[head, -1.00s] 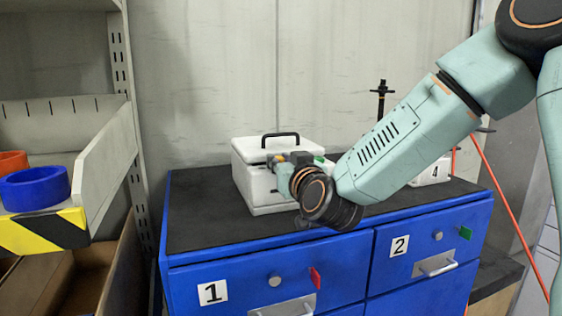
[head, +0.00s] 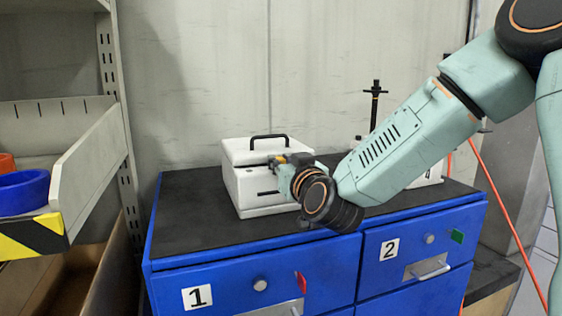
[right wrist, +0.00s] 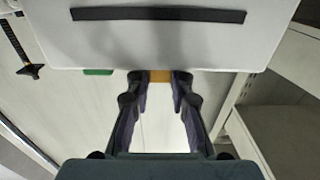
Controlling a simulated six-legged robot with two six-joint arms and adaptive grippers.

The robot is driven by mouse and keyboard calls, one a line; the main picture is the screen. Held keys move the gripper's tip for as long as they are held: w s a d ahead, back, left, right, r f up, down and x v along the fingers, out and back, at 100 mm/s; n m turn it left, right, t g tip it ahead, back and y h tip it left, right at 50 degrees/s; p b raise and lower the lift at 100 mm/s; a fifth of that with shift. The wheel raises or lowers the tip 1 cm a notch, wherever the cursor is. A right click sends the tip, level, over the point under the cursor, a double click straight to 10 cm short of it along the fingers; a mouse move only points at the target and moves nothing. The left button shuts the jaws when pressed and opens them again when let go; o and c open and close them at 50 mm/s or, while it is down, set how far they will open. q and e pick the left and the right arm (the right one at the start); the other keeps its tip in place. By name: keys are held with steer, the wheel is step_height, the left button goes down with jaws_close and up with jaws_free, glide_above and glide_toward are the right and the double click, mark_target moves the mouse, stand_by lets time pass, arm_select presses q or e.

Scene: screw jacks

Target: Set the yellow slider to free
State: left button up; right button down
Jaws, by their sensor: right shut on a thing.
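A white box (head: 250,185) with a black handle (head: 268,137) on its lid stands on the blue cabinet. My right gripper (head: 281,160) is at the upper front of the box, at its right part, and hides some of it. In the right wrist view the box (right wrist: 200,45) fills the top, and the yellow slider (right wrist: 160,76) sits at its edge between my right fingertips (right wrist: 160,82). The gripper is shut on the slider. A green mark (right wrist: 98,71) shows left of the slider, apart from it. My left gripper is not in view.
The blue cabinet (head: 230,270) has a black top (head: 190,215), with free room left of the box. A black screw jack (head: 375,100) stands behind my right arm. A shelf with a blue ring (head: 22,192) is at the left.

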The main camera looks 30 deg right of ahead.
steer(key=shift+d+r, duration=0.1)
steer(key=shift+d, duration=0.2)
steer(key=c, duration=1.2)
jaws_free()
steer(key=shift+w, duration=0.15)
steer(key=shift+o, duration=0.2)
steer(key=shift+a, duration=0.15)
steer(key=v, duration=0.7)
steer(key=shift+s, duration=0.3)
steer(key=shift+s+a, duration=0.1)
steer(key=shift+a, duration=0.05)
